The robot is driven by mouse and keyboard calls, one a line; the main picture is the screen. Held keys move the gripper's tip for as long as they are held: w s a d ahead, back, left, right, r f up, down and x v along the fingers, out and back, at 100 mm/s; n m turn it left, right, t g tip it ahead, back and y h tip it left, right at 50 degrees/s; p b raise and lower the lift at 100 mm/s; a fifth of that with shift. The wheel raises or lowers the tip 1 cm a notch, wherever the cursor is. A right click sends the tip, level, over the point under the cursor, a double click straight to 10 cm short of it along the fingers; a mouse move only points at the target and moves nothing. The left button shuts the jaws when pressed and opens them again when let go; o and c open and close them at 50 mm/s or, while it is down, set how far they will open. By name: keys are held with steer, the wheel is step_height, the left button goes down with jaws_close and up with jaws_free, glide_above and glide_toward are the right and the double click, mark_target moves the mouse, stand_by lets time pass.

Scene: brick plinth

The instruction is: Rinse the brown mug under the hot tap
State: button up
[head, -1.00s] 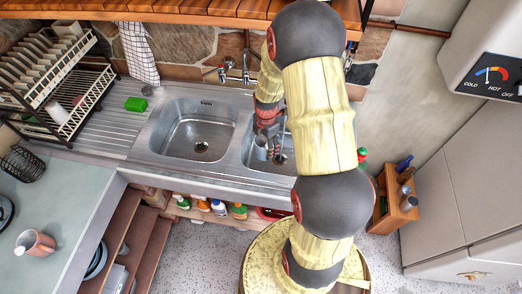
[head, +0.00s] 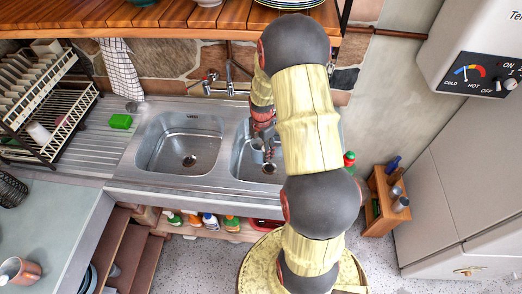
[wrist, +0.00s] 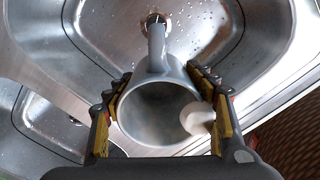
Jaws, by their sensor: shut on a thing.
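My gripper (wrist: 160,112) is shut on a grey mug (wrist: 148,112), with yellow-padded fingers on both sides. The mug's opening faces the wrist camera, and its handle points up in that view. The head view shows this mug (head: 258,155) over the right basin. A small white rounded thing (wrist: 197,118) overlaps its rim; I cannot tell what it is. A reddish-brown mug (head: 20,270) stands on the left counter, away from my gripper. The tap (head: 230,78) is on the wall behind the sink; no running water is clearly visible.
The left basin (head: 186,142) is empty. A green sponge (head: 120,121) lies on the drainer beside the dish rack (head: 50,100). A wooden shelf (head: 180,22) overhangs the sink. A bottle crate (head: 390,203) stands at right, below the water heater (head: 475,65).

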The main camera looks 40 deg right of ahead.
steer(key=shift+s, duration=0.1)
stand_by(0.3)
steer(key=shift+s+d, duration=0.1)
steer(key=shift+s, duration=0.4)
steer(key=shift+w, duration=0.15)
steer(key=shift+w, duration=0.5)
steer(key=shift+s, duration=0.15)
steer(key=shift+s, duration=0.5)
steer(key=shift+w, duration=0.15)
steer(key=shift+w, duration=0.5)
